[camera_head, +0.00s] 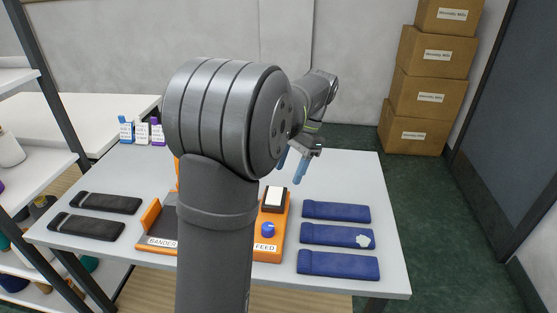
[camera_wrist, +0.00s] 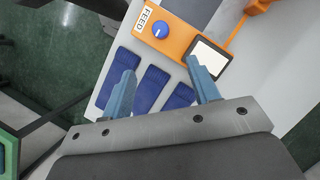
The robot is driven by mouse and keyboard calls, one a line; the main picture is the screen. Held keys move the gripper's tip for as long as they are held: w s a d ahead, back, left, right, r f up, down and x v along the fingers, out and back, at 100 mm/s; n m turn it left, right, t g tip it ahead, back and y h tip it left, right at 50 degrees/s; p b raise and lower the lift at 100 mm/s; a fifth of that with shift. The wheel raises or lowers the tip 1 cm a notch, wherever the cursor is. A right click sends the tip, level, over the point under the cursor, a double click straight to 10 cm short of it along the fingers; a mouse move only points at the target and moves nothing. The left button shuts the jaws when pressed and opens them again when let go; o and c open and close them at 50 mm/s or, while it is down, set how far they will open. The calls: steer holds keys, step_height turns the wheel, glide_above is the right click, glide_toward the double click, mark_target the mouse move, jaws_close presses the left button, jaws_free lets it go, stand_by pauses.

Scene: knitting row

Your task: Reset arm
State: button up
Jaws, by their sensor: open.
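My gripper (camera_head: 293,165) is open and empty, raised above the right-hand part of the table, with its blue fingers pointing down. In the wrist view its two blue fingers (camera_wrist: 163,88) stand wide apart with nothing between them. My own arm covers the middle of the head view and hides part of the table and of the orange machine. Below the gripper, three folded blue knit pieces (camera_head: 334,235) lie in a column on the table; they also show in the wrist view (camera_wrist: 150,88).
The table (camera_head: 352,174) holds an orange FEED unit (camera_head: 268,244) with a blue knob and white screen, and a part labelled BANDER (camera_head: 160,242). Two black folded pieces (camera_head: 107,203) lie at left. Boxes (camera_head: 430,90) are stacked on the floor.

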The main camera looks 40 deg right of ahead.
steer(key=x, duration=1.7)
steer(key=shift+a+f, duration=0.15)
steer(key=n+g, duration=0.1)
steer(key=n, duration=0.2)
steer(key=shift+w, duration=0.2)
steer(key=n+g, duration=0.1)
steer(key=n, duration=0.1)
steer(key=n+g+h, duration=0.1)
steer(key=n, duration=0.2)
steer(key=shift+w+a+n, duration=0.1)
steer(key=shift+n, duration=0.2)
steer(key=n+g+h, duration=0.1)
steer(key=n, duration=0.3)
steer(key=shift+a, duration=0.1)
steer(key=n+h, duration=0.1)
steer(key=n, duration=0.1)
steer(key=n+h, duration=0.1)
steer(key=n, duration=0.1)
steer(key=shift+w+n+g, duration=0.1)
steer(key=shift+n+g, duration=0.2)
stand_by(1.0)
